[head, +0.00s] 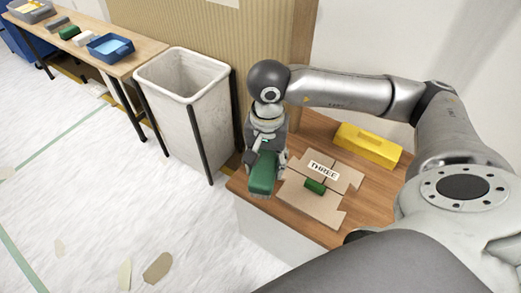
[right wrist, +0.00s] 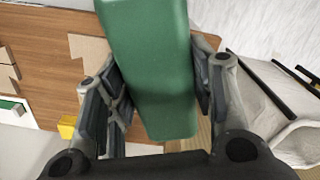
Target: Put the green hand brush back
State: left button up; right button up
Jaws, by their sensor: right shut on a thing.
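The green hand brush (head: 263,176) is held in my right gripper (head: 267,153), over the left edge of the wooden table near me. In the right wrist view the brush (right wrist: 150,60) shows as a long green block between the two fingers, which are shut on its sides. Its bristles cannot be made out. A cardboard piece (head: 312,205) with a label reading THREE (head: 323,170) lies on the table just right of the gripper. A small green piece (head: 315,186) lies on that cardboard. My left gripper is not in view.
A yellow block (head: 367,147) lies at the table's back. A tall whitish bin (head: 187,110) in a dark frame stands left of the table. A far bench (head: 135,55) holds a blue tray (head: 110,46) and several small blocks. Scraps (head: 158,267) lie on the floor.

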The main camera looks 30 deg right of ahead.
pick_arm(q)
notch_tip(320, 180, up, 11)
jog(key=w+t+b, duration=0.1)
jog(key=b, duration=0.5)
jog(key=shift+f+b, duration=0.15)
jog(key=shift+b, duration=0.2)
pick_arm(e)
jog(key=d+f+m, duration=0.4)
jog(key=f+m, duration=0.1)
jog(key=f, duration=0.4)
jog(key=shift+w, duration=0.15)
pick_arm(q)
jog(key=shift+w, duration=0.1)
